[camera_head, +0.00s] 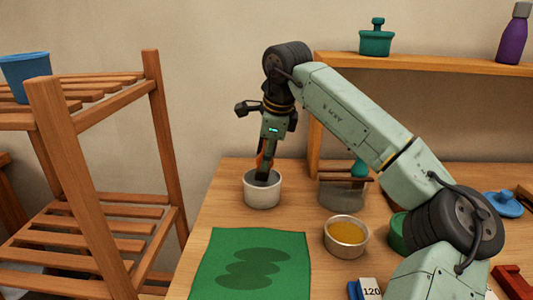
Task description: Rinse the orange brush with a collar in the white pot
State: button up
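The white pot (262,197) stands upright on the wooden table, behind the green cloth. My gripper (264,172) points down over it, with its dark tips at or just inside the pot's mouth. A strip of the orange brush (260,159) shows along the gripper's left side, and the gripper seems shut on it. The brush's collar and lower end are hidden by the fingers and the pot's wall. What is inside the pot cannot be made out clearly.
A green cloth (230,270) with dark patches lies in front. A metal bowl of yellow stuff (346,250) and a grey container (340,196) stand right of the pot. A slatted rack (75,140) stands left. A shelf (430,64) runs behind.

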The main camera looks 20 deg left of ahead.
jog(key=shift+r+p, duration=2.9)
jog(key=shift+r, duration=0.6)
jog(key=shift+f, duration=0.1)
